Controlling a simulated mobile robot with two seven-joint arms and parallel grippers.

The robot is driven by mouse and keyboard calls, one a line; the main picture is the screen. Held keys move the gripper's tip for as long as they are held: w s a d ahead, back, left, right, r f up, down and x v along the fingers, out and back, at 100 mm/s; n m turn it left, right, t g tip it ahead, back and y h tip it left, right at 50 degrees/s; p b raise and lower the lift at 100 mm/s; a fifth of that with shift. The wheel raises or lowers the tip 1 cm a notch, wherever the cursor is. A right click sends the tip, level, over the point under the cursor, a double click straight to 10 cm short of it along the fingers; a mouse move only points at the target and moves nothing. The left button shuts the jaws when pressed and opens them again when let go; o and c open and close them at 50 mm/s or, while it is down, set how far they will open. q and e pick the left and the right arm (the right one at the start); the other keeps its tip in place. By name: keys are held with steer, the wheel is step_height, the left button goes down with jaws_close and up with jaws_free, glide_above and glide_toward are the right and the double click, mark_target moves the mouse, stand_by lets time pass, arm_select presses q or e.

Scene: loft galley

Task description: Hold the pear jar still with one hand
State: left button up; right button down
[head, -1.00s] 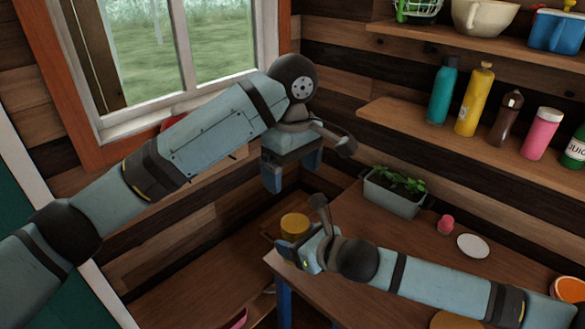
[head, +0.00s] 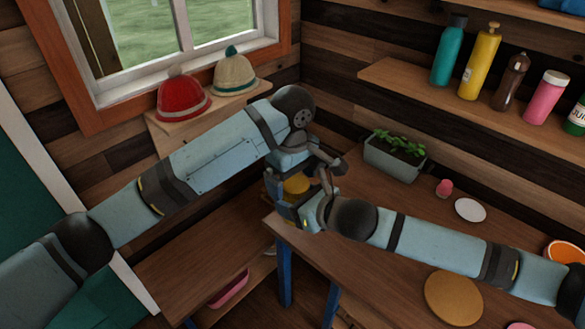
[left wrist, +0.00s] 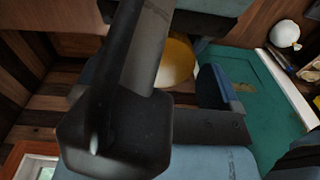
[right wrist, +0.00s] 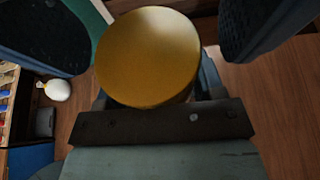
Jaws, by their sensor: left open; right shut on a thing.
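My right gripper (head: 291,207) is shut on the jar; in the right wrist view the lid (right wrist: 148,57) faces the camera between the two fingers. My left gripper (head: 290,178) is open, over the lid. In the left wrist view the lid (left wrist: 178,62) shows between its fingers, partly covered by a dark arm link. I cannot tell whether the left fingers touch it.
The wooden table (head: 400,235) holds a planter (head: 393,160), a pink item (head: 444,188), a white saucer (head: 470,209) and a round board (head: 453,298). A lower bench (head: 205,262) is at left. Two hats (head: 183,96) sit on a window-side ledge. Bottles stand on a shelf (head: 440,95).

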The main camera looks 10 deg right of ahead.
arm_select(q)
steer(key=shift+c, duration=0.4)
steer(key=c, duration=1)
steer(key=o, duration=1)
steer(key=shift+r, duration=2.3)
steer(key=shift+c, duration=0.2)
